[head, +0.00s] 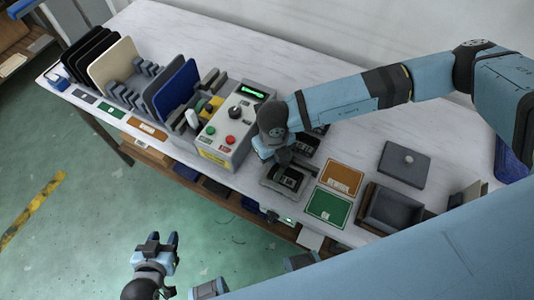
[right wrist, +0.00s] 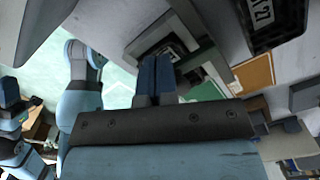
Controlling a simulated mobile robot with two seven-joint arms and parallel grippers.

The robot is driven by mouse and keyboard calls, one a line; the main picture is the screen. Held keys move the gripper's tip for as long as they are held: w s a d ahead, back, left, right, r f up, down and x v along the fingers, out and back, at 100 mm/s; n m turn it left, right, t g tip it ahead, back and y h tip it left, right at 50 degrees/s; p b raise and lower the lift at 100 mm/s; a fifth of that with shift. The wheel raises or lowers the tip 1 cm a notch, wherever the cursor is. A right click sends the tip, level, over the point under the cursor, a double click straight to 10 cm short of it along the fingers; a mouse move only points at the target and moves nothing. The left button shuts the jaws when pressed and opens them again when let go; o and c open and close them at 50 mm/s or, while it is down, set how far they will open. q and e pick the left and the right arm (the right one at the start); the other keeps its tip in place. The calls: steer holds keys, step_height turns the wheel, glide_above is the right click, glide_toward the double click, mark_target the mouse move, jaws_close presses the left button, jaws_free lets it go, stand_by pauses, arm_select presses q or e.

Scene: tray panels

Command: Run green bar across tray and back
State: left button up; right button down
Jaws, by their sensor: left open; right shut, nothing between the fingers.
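A grey tray (head: 268,182) holding a dark panel (head: 288,178) with pale markings sits near the table's front edge. In the right wrist view the tray's frame (right wrist: 150,38) surrounds the panel (right wrist: 174,52). My right gripper (head: 284,157) is shut and empty, pointing down at the tray's back side; its blue fingers (right wrist: 155,72) are together in the wrist view. I cannot tell whether they touch the tray. I cannot clearly make out a green bar on the tray; a green-lit display (head: 253,90) is on the control box. My left gripper (head: 156,243) is open and empty over the floor.
The control box (head: 222,135) with buttons and knob stands left of the tray. Green (head: 328,206) and orange (head: 341,177) cards lie right of it. Further right are a grey lid (head: 404,163) and an open box (head: 366,213). A rack of panels (head: 112,62) stands far left.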

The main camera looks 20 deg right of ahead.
steer(key=shift+s+d+p, duration=0.4)
steer(key=shift+s+d, duration=2.05)
steer(key=shift+w+a, duration=0.1)
steer(key=shift+a, duration=0.05)
steer(key=shift+w, duration=0.1)
steer(key=shift+w+a, duration=0.15)
step_height(320, 180, up, 7)
steer(key=p, duration=0.3)
stand_by(0.6)
